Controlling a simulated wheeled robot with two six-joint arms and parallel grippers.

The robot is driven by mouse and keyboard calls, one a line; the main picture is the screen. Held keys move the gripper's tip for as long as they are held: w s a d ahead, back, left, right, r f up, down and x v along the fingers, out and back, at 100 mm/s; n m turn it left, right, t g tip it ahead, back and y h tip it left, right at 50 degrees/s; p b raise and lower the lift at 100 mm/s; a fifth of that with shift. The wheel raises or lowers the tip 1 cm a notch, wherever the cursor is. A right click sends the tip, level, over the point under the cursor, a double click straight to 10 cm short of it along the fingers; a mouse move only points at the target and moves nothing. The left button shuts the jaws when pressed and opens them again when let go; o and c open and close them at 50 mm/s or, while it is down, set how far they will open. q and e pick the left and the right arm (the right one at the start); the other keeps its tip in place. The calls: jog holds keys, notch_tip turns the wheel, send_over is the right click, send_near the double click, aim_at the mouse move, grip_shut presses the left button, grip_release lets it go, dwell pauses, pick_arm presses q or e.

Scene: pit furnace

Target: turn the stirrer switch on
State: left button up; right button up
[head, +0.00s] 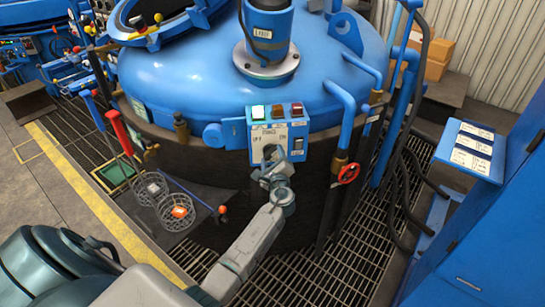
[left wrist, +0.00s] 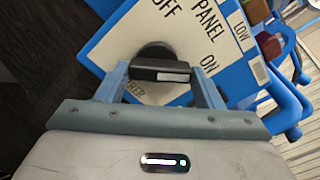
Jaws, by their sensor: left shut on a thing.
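The stirrer switch is a black bar knob (left wrist: 158,71) on a white-faced blue control panel (head: 278,134) at the front of the big blue vessel. The panel face carries the words OFF and ON. My left gripper (left wrist: 160,82) has one finger at each end of the bar and is shut on it. In the left wrist view the bar lies level, with a pale mark near its right end; ON is printed to the right, OFF above. In the head view my left gripper (head: 271,163) covers most of the knob. My right gripper is not in view.
Green, amber and red buttons (head: 278,110) top the panel, and a black rocker (head: 298,144) sits at its right. A red valve wheel (head: 348,173) and blue pipes stand right of it. Wire baskets (head: 172,210) lie left. A blue cabinet (head: 490,235) stands at the right.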

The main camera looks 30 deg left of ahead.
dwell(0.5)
pick_arm(q)
jog(key=o, duration=0.8)
jog(key=shift+o, duration=0.9)
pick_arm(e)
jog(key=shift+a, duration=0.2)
pick_arm(q)
jog(key=b+v, duration=0.2)
jog(key=v, duration=0.8)
jog(key=shift+s+d, duration=0.25)
jog(key=shift+s, duration=0.1)
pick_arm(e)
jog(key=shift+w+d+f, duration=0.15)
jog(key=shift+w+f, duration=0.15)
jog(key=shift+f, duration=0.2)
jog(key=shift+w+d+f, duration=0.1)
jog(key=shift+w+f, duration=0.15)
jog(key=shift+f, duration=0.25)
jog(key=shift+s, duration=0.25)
